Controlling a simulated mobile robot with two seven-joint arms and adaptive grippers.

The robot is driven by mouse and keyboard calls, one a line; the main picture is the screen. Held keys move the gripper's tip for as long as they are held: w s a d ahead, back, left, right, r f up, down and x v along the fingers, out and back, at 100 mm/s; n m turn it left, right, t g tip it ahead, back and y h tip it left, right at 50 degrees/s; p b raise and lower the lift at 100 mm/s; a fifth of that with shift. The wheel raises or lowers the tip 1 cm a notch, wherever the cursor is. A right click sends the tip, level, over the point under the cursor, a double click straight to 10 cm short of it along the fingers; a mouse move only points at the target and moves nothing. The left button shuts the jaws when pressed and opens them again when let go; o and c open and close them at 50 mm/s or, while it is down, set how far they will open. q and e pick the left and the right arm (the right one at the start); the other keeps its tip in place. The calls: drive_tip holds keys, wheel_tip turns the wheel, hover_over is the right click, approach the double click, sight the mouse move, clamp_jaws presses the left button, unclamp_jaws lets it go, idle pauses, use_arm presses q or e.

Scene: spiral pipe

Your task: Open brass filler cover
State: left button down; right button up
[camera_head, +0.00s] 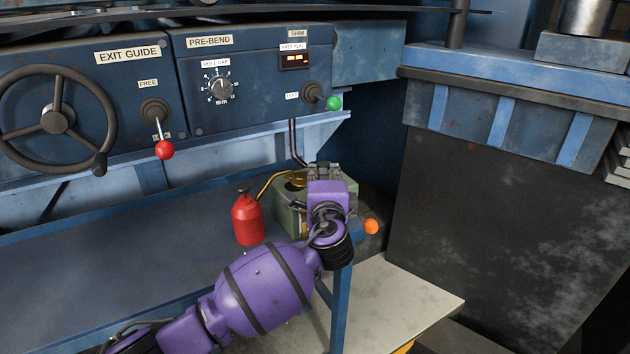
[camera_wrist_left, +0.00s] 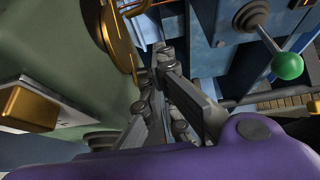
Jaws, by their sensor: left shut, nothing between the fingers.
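The brass filler cover (camera_head: 298,179) is on top of the green tank (camera_head: 289,216), at the back of the blue bench. In the left wrist view the round brass cover (camera_wrist_left: 121,38) shows at the upper left, beside the green tank wall (camera_wrist_left: 50,60). My left gripper (camera_head: 324,170) is over the right part of the tank, just right of the cover. In the left wrist view its fingers (camera_wrist_left: 158,62) are shut and empty, close to the cover's edge. I cannot tell whether they touch it, or how far the cover is raised. My right gripper is not in view.
A red oil can (camera_head: 247,219) stands left of the tank. An orange knob (camera_head: 371,227) is at the right. Above are a red-knobbed lever (camera_head: 164,150), a green-knobbed lever (camera_head: 333,103) and a handwheel (camera_head: 57,121). The bench's left part (camera_head: 80,270) is clear.

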sight(327, 163)
use_arm(q)
drive_tip(key=shift+w+d+f+n+y+b, duration=0.15)
drive_tip(key=shift+w+d+n+y+b, duration=0.2)
drive_tip(key=shift+n+y, duration=0.3)
drive_tip(key=shift+w+d+n+y, duration=0.15)
drive_tip(key=shift+w+n+y, duration=0.1)
drive_tip(key=shift+y, duration=0.5)
drive_tip(key=shift+w+n+g+y, duration=0.3)
drive_tip(key=shift+w+n+y, duration=0.1)
drive_tip(key=shift+y, duration=0.2)
drive_tip(key=shift+w+b, duration=0.35)
drive_tip(key=shift+w, duration=0.85)
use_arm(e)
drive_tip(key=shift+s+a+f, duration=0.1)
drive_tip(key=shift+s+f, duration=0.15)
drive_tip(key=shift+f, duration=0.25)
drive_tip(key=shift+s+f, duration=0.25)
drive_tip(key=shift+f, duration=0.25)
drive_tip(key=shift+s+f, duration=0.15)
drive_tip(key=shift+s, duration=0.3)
